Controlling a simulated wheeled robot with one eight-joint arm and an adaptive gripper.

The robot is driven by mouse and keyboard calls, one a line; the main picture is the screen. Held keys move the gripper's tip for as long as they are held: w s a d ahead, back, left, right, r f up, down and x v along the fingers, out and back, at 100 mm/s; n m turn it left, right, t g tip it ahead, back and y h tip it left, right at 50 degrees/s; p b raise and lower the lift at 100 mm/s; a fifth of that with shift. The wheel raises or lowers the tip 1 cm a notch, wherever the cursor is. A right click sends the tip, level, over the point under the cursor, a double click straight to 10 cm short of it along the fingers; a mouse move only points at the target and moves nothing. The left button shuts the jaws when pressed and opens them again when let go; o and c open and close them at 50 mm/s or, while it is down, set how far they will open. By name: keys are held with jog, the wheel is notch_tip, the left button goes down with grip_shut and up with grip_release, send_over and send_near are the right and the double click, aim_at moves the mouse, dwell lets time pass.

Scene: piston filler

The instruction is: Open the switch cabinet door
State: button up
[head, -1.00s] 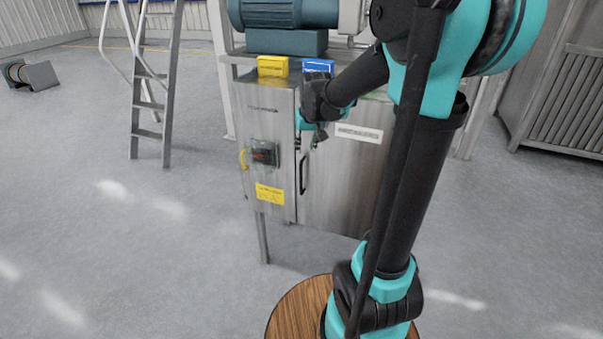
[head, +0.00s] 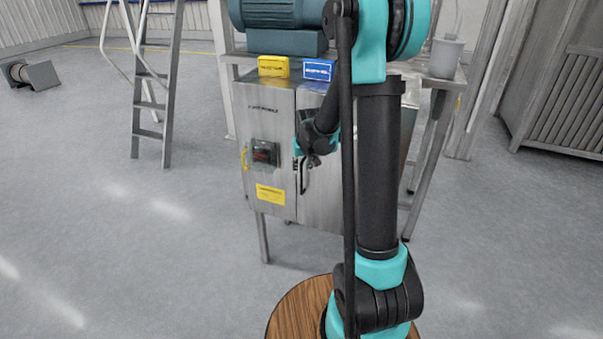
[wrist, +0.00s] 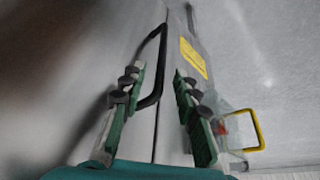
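The steel switch cabinet (head: 268,112) stands in the middle of the head view, and its doors look shut. A black bar handle (head: 302,178) is on the right door, beside the seam. In the wrist view the handle (wrist: 160,70) shows as a dark loop between the finger lines. My gripper (head: 310,160) is at the upper part of the handle in the head view. In the wrist view my gripper (wrist: 159,76) has its green fingers spread apart, one on each side of the handle bar. I cannot tell whether they touch it. My arm hides much of the right door.
The left door carries a red-and-black switch (head: 265,153), a yellow handle (head: 244,158) and a yellow label (head: 270,194). A blue motor (head: 275,14) sits above the cabinet. A ladder (head: 137,100) stands to the left.

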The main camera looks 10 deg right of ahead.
aim_at(302, 169)
jog(key=shift+x, duration=2.05)
jog(key=shift+c, duration=0.5)
grip_shut()
